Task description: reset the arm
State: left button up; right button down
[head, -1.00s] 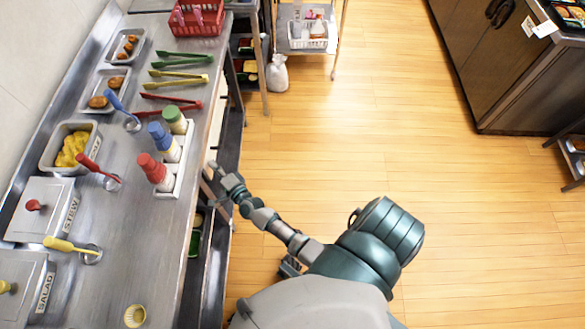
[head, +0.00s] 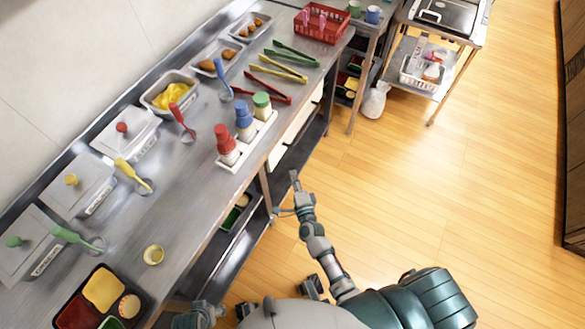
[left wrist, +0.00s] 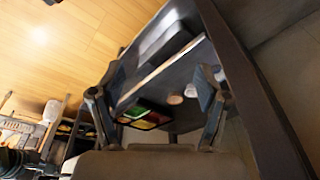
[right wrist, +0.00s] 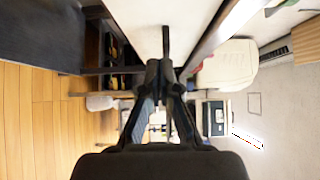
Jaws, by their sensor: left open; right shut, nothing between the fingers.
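My right arm reaches up from the bottom of the head view, beside the counter's front edge. Its gripper (head: 296,184) is over the floor just right of the counter. In the right wrist view the right gripper (right wrist: 165,70) has its fingers together with nothing between them. In the left wrist view my left gripper (left wrist: 153,92) has its fingers wide apart and is empty. A bento tray with red, green and yellow parts (left wrist: 145,116) shows beyond those fingers, apart from them. In the head view only a small part of my left arm shows at the bottom; its gripper cannot be made out.
The steel counter (head: 195,205) runs diagonally on the left, holding lidded containers, a bottle rack (head: 246,143), tongs (head: 275,73) and a red basket (head: 322,24). A bento tray (head: 127,290) lies at its near end. A cart (head: 415,65) stands at the back. The wooden floor right is clear.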

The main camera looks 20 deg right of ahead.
jog(key=s+a+f+n+g+y+p, duration=0.2)
jog(key=s+a+f+n+g, duration=0.15)
jog(key=s+f+n, duration=0.35)
jog(key=s+a+f+n+g+y+p, duration=0.25)
jog(key=s+f+n+g, duration=0.35)
jog(key=s, duration=0.4)
pick_arm(q)
jog(key=s+f+p, duration=0.1)
jog(key=s+f, duration=0.1)
jog(key=f, duration=0.7)
jog(key=s+a+f+p, duration=0.1)
jog(key=s+f, duration=0.1)
jog(key=f, duration=0.7)
jog(key=shift+f+g, duration=0.15)
jog(key=shift+g, duration=0.15)
pick_arm(e)
jog(key=s+d+f+n+g+h, duration=0.1)
jog(key=s+d+f+n+g, duration=0.1)
jog(key=s, duration=0.4)
jog(key=s+d+f+n+g, duration=0.2)
jog(key=s+d+f+n, duration=0.1)
jog(key=s+f, duration=0.2)
jog(key=s+d+f+n+g+h, duration=0.1)
jog(key=s+d+f+n+g, duration=0.1)
jog(key=s, duration=0.6)
jog(key=shift+d+f+n+g+h, duration=0.4)
jog(key=shift+f+n, duration=0.2)
jog(key=shift+f, duration=0.2)
